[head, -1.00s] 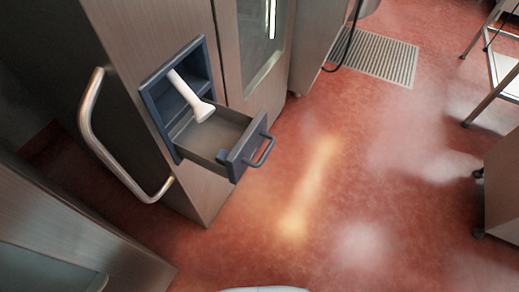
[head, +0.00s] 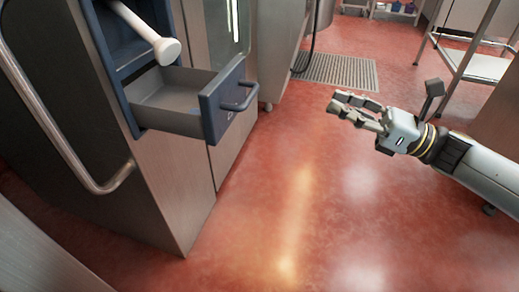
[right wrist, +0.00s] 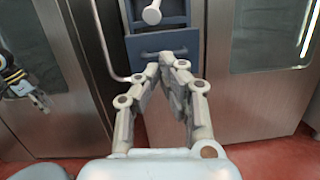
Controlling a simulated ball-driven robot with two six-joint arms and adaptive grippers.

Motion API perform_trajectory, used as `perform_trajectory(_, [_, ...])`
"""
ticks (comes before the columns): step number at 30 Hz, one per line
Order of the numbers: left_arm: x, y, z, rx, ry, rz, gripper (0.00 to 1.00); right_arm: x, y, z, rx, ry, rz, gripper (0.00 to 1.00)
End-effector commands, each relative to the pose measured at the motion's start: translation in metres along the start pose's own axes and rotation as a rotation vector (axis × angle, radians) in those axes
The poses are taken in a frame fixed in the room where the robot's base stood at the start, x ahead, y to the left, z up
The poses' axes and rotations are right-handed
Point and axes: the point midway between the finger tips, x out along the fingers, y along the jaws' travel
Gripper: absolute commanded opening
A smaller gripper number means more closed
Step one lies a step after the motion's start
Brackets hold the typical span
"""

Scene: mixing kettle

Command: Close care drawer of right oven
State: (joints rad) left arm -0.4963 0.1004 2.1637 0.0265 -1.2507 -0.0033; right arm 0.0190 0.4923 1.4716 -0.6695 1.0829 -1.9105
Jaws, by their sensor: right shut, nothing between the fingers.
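The care drawer (head: 178,103) is a grey tray with a dark blue front and a handle (head: 240,97). It is pulled out of its blue-framed slot in the steel oven (head: 172,180). A white knobbed rod (head: 146,32) hangs above the drawer. In the right wrist view the drawer front (right wrist: 163,42) shows beyond my fingertips. My right gripper (head: 343,103) is shut and empty, to the right of the drawer and clear of its handle. Its fingers meet in the wrist view (right wrist: 168,60). Part of my left gripper (right wrist: 42,100) shows at that view's left edge; its jaw state is unclear.
A curved steel door handle (head: 60,135) stands to the left of the drawer. A floor grate (head: 338,70) and a steel trolley (head: 470,62) lie farther back. The red floor (head: 290,200) between the oven and my right arm is clear.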

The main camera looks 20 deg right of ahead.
Motion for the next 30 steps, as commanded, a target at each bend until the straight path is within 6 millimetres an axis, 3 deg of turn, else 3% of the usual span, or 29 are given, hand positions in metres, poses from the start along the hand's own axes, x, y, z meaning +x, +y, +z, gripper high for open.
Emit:
perform_trajectory(1, [0.021,0.003,0.011,0.004,-0.007,0.004,0.4,-0.005,-0.004,-0.027,-0.019,0.019,0.028,0.0])
perform_trajectory(3, [0.029,0.005,0.016,0.006,-0.002,0.006,0.4,-0.005,-0.01,-0.036,-0.046,0.03,0.046,0.0])
perform_trajectory(8, [0.048,0.007,0.036,0.009,-0.035,0.009,0.4,-0.008,-0.022,-0.049,-0.065,0.043,0.054,0.0])
perform_trajectory(14, [0.047,0.008,0.037,0.009,-0.034,0.01,0.4,0.003,-0.024,-0.048,-0.069,0.036,0.055,0.0])
perform_trajectory(30, [0.029,0.014,0.021,0.01,0.022,0.026,0.4,0.107,-0.019,-0.052,-0.067,0.035,0.052,0.0])
